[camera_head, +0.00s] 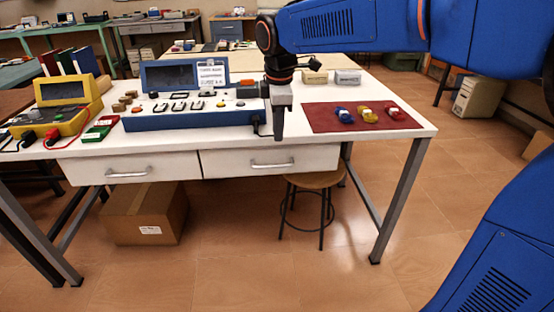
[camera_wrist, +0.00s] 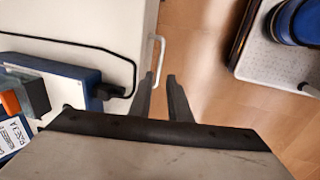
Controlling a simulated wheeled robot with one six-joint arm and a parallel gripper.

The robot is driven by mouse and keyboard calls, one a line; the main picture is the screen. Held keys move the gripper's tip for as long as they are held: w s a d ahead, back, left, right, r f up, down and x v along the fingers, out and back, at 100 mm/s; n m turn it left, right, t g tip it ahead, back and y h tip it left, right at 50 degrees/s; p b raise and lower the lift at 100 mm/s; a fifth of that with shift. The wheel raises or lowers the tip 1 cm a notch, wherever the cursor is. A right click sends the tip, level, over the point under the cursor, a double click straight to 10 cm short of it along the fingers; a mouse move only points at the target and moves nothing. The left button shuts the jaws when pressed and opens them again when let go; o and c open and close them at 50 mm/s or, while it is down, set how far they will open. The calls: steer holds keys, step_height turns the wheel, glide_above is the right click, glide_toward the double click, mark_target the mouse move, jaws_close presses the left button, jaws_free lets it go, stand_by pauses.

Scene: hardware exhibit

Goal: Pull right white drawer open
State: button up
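The right white drawer (camera_head: 232,163) is shut, flush under the white table's front edge. Its silver bar handle (camera_head: 272,165) is on its front; in the wrist view the handle (camera_wrist: 158,60) stands out from the table edge, just beyond my fingertips. My gripper (camera_head: 279,138) points down at the table's front edge, above the handle in the head view. Its two dark fingers (camera_wrist: 160,76) are parted with nothing between them, apart from the handle as far as I can tell. The left white drawer (camera_head: 90,170) is also shut.
A blue-and-white console (camera_head: 190,120) with a black cable sits on the table (camera_head: 310,145) left of my gripper. A red mat (camera_head: 320,122) with small coloured parts lies to the right. A stool (camera_head: 316,180) stands beneath the drawer, and a cardboard box (camera_head: 145,215) is at left.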

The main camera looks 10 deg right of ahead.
mark_target(277, 165)
steer(key=f, duration=0.4)
steer(key=w+f, duration=0.1)
steer(key=f, duration=0.3)
steer(key=w+f, duration=0.1)
steer(key=f, duration=0.3)
steer(key=shift+w+f, duration=0.15)
jaws_close()
